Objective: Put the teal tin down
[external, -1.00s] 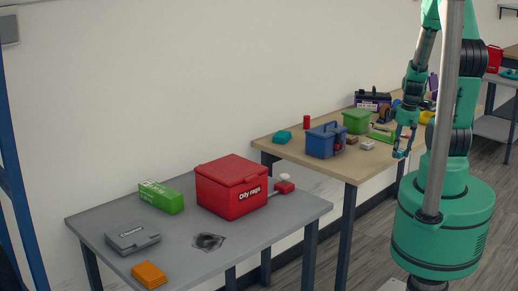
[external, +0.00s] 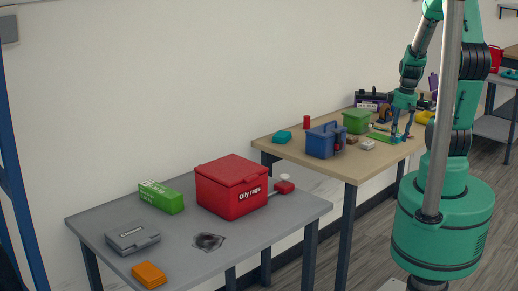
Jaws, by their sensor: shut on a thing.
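My gripper (external: 400,138) points down over the right part of the far wooden table (external: 346,174), low near its top and beside a flat green thing (external: 380,137). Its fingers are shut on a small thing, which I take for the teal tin. The tin is hard to tell from the teal fingers at this size. I cannot tell whether it touches the table. A separate teal block (external: 282,136) lies at the left end of the same table.
A blue caddy (external: 322,141), a green box (external: 357,121), a small white thing (external: 367,144) and a red can (external: 306,122) stand left of my gripper. A dark purple case (external: 370,99) is behind. The table's front left corner is bare. The grey table (external: 200,262) holds a red bin (external: 231,185).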

